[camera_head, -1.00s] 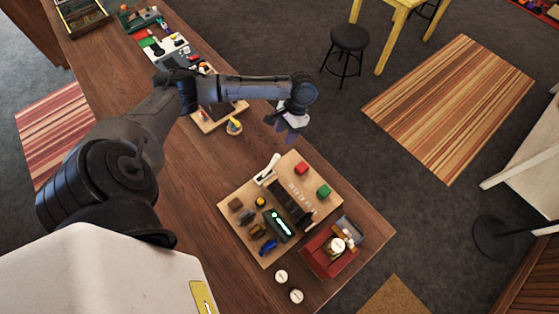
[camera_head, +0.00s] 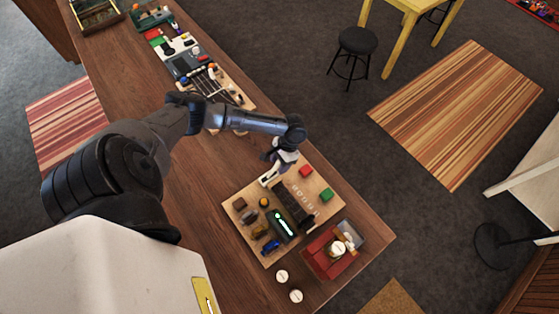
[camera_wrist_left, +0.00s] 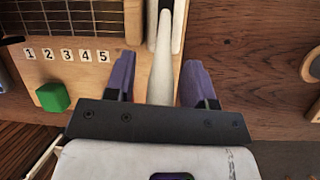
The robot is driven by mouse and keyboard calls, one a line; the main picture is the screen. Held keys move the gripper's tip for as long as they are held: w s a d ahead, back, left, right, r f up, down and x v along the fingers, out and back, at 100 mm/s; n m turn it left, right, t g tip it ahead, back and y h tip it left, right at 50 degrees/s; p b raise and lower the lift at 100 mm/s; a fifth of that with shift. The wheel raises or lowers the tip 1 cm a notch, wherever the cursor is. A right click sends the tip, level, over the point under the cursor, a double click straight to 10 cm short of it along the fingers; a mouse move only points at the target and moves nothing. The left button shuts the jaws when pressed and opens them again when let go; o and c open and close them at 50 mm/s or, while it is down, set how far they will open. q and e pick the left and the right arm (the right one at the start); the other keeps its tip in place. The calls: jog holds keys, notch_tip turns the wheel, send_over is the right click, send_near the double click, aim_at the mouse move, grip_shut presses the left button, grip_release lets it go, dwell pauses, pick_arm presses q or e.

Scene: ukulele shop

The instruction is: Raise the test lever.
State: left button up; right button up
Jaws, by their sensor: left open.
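The test lever (camera_head: 266,181) is a white handle at the far corner of a light wooden board (camera_head: 245,228) on the long counter. My left gripper (camera_head: 275,164) is over that corner and hides part of the lever in the head view. In the left wrist view the white lever (camera_wrist_left: 162,62) runs between the two purple fingers of the open left gripper (camera_wrist_left: 157,75). A gap shows on each side of the lever. Its near end goes out of sight under the gripper's dark crossbar. My right gripper is in neither view.
The board also carries a green block (camera_head: 327,195), a red block (camera_head: 306,171), a dark fretted piece (camera_head: 290,208) and several small parts. A red box (camera_head: 328,262) and two white round pieces stand nearer. Bare counter (camera_head: 205,215) lies left of the board.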

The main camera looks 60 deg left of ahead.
pick_arm(q)
jog(key=shift+f, duration=0.15)
grip_shut()
dwell(0.4)
